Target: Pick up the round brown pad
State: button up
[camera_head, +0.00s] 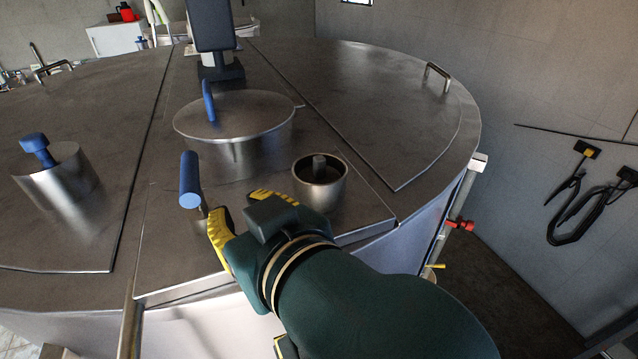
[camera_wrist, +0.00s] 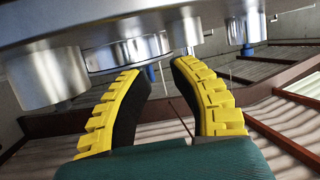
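I cannot clearly make out a separate round brown pad. A short open metal cup (camera_head: 335,194) on the tank top has a dark brownish inside with a grey knob in it; whether this is the pad I cannot tell. My gripper (camera_head: 246,214) is over the near part of the tank top, just left of and nearer than the cup. In the wrist view its yellow-padded fingers (camera_wrist: 155,78) are spread apart, with nothing held between them. The finger tips point toward the metal fittings, apart from them as far as I can see.
A blue-handled lever (camera_head: 190,180) stands close to my left finger. A round metal lid (camera_head: 240,108) with a blue handle lies behind. A metal cylinder with a blue knob (camera_head: 36,145) stands at left. The flat cover at right (camera_head: 370,100) is clear except for a handle.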

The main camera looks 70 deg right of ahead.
aim_at(322, 162)
jog(key=s+d+r+m+h, duration=0.1)
jog(key=s+d, duration=0.1)
jog(key=s, duration=0.1)
jog(key=s+d+r+m+g+h, duration=0.1)
jog(key=s+d, duration=0.1)
jog(key=s, duration=0.1)
jog(key=s+d+r+m+g+h, duration=0.1)
jog(key=s+d, duration=0.1)
jog(key=s, duration=0.1)
jog(key=shift+s+d+b, duration=0.2)
jog(key=shift+s+b, duration=0.1)
jog(key=shift+b, duration=0.1)
jog(key=shift+w+d, duration=0.1)
jog(key=shift+d, duration=0.2)
jog(key=shift+o, duration=0.2)
jog(key=p+x, duration=0.2)
jog(key=x, duration=0.4)
jog(key=shift+w+d+f, duration=0.15)
jog(key=shift+d+f, duration=0.05)
grip_shut()
